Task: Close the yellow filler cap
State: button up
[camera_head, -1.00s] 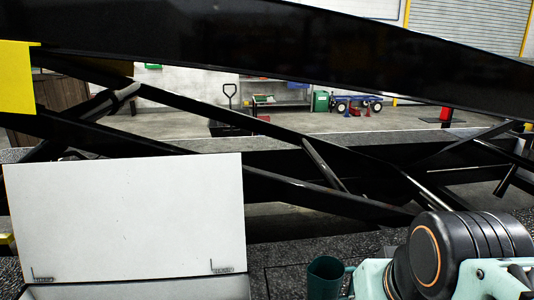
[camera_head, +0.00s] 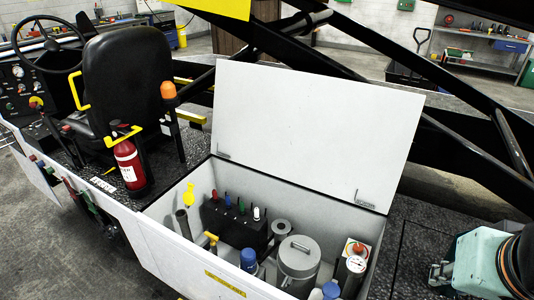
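The yellow filler cap (camera_head: 189,194) appears to be the yellow piece standing up above a grey filler pipe (camera_head: 183,223) at the left inside an open white compartment. It looks raised, with the pipe mouth uncovered below it. A yellow T-shaped handle (camera_head: 211,238) stands lower, to its right. Part of my teal and black arm shows at the lower right edge, well away from the cap. I cannot make out my gripper's fingers.
The white compartment (camera_head: 165,245) has its lid (camera_head: 315,125) raised behind. A fire extinguisher (camera_head: 127,165) and seat (camera_head: 128,75) stand left.

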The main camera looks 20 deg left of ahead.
aim_at(189, 198)
jog(key=u, duration=1.95)
jog(key=k+j+z, duration=0.1)
jog(key=j+z, duration=0.25)
jog(key=j, duration=0.8)
jog(key=i+j+z, duration=0.2)
jog(key=j, duration=0.15)
jog(key=j+z, duration=0.2)
jog(key=j, duration=0.2)
jog(key=i, duration=0.05)
